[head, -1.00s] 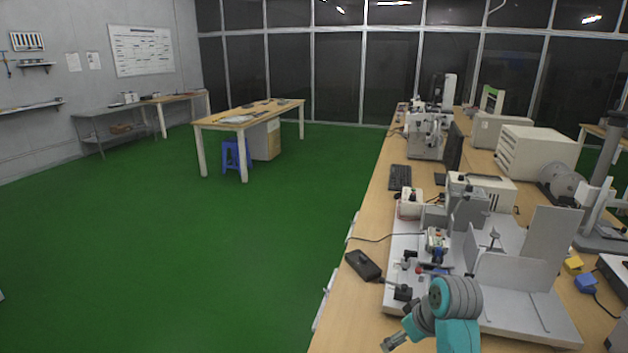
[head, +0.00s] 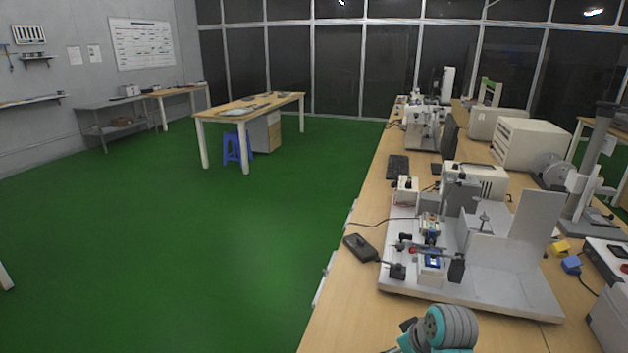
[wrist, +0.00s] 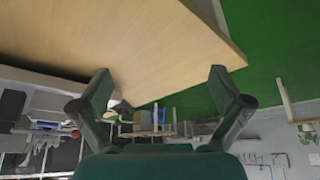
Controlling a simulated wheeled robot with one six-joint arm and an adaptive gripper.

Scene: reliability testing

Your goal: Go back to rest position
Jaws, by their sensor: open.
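My gripper (wrist: 160,92) shows in the wrist view with its two dark fingers spread wide apart and nothing between them. Beyond the fingers in that view lie the pale wooden bench top and the green floor, and the room looks upside down. In the head view, part of my teal and grey arm shows at the bottom edge, over the near end of the workbench (head: 335,310). My gripper's fingertips cannot be made out in the head view.
A white test fixture (head: 500,290) stands on the workbench just beyond my arm. A black box (head: 360,247) with a cable lies left of it. A keyboard (head: 398,167) and several machines stand farther back. The green floor (head: 200,260) to the left is open.

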